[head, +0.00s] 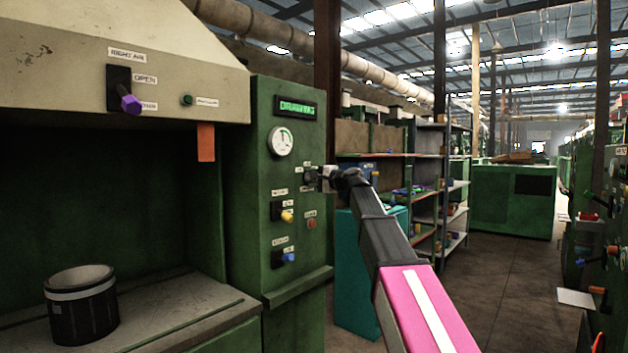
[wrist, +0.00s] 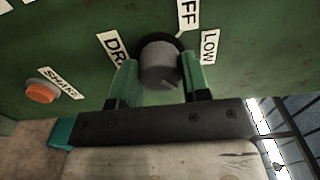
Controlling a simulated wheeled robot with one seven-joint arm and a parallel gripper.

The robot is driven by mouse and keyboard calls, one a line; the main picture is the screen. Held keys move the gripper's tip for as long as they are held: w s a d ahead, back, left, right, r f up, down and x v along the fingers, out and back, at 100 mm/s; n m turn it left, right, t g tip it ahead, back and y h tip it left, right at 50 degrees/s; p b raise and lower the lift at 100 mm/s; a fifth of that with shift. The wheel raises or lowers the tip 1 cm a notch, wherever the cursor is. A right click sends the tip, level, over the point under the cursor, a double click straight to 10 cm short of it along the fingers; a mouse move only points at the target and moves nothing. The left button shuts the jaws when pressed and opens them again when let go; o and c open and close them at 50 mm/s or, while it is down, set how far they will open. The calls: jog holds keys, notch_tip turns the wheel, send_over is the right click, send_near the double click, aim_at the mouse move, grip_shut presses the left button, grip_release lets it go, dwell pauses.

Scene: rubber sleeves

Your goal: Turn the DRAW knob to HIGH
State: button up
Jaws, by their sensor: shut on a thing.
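The DRAW knob (wrist: 159,66) is a grey round knob on the green panel. In the wrist view it sits between the two fingers of my gripper (wrist: 161,77), which is shut on it. Labels around it read DRA, partly covered by a finger, FF, cut at the frame edge, and LOW (wrist: 209,47). No HIGH label is visible. A dark mark shows low on the knob's face, but I cannot tell its setting. In the head view my gripper (head: 322,178) is at the upper right of the panel (head: 262,130), mostly hiding the knob.
An orange SHAKE button (wrist: 40,92) is left of the knob. Below it on the panel are a yellow-handled switch (head: 287,216) and a blue-handled switch (head: 288,257). A dial gauge (head: 281,141) is above. A black bucket (head: 81,310) stands on the left ledge. Open floor lies right.

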jog(key=o, duration=0.9)
jog(key=shift+d, duration=0.1)
jog(key=v, duration=1)
jog(key=shift+s+d, duration=0.25)
jog(key=shift+s, duration=0.05)
jog(key=shift+f, duration=0.1)
